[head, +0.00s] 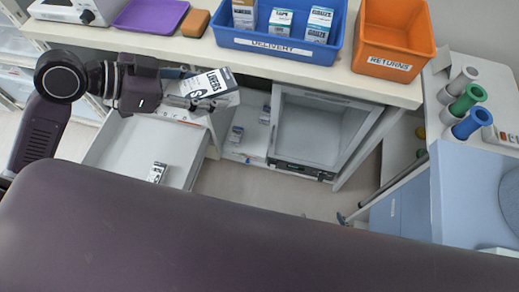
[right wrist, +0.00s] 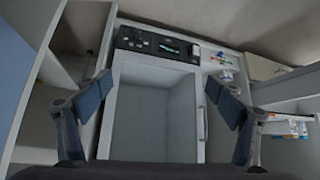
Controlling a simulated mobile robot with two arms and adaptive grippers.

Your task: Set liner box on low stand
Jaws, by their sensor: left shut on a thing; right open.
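The liner box (head: 214,85), white with a dark top edge and "LINERS" lettering, is held tilted in my left gripper (head: 188,97) in the head view. The gripper is shut on its left end, above the open drawer and in front of the counter edge. The fingers hide part of the box. My right gripper (right wrist: 160,108) is open and empty in the right wrist view, its fingers apart before a grey open-fronted unit with a control panel (right wrist: 158,44). I cannot tell for sure which surface is the low stand.
The counter (head: 330,82) holds a blue DELIVERY bin (head: 270,45) with several boxes and an orange RETURNS bin (head: 390,65). Below are an open drawer (head: 115,150) with a small box (head: 157,172) and the grey unit (head: 315,125). Colored cylinders (head: 467,103) stand at right.

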